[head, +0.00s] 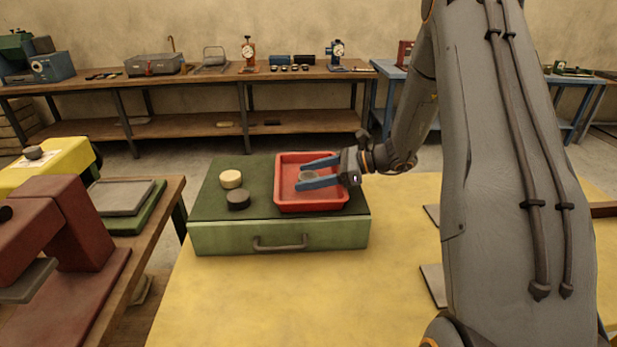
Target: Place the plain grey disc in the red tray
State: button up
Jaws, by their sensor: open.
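The red tray (283,204) sits on the right part of a green case's top. A grey disc (308,174) shows inside the tray's outline, between the two blue fingers of my gripper (299,175). The fingers are spread open and point left over the tray, and a gap seems to show between them and the disc. The lower finger partly hides the disc. I cannot tell for sure whether the disc rests on the tray floor.
A cream disc (231,179) and a dark disc (238,199) lie on the green case (212,237), left of the tray. The case stands on a yellow table (250,300). Dark red equipment (65,235) stands at the left. My arm blocks the right side.

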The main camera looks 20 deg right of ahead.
jog(key=b+v, duration=0.3)
jog(key=v, duration=0.8)
jog(key=shift+s+d, duration=0.15)
jog(key=shift+d, duration=0.2)
jog(key=shift+r, duration=0.1)
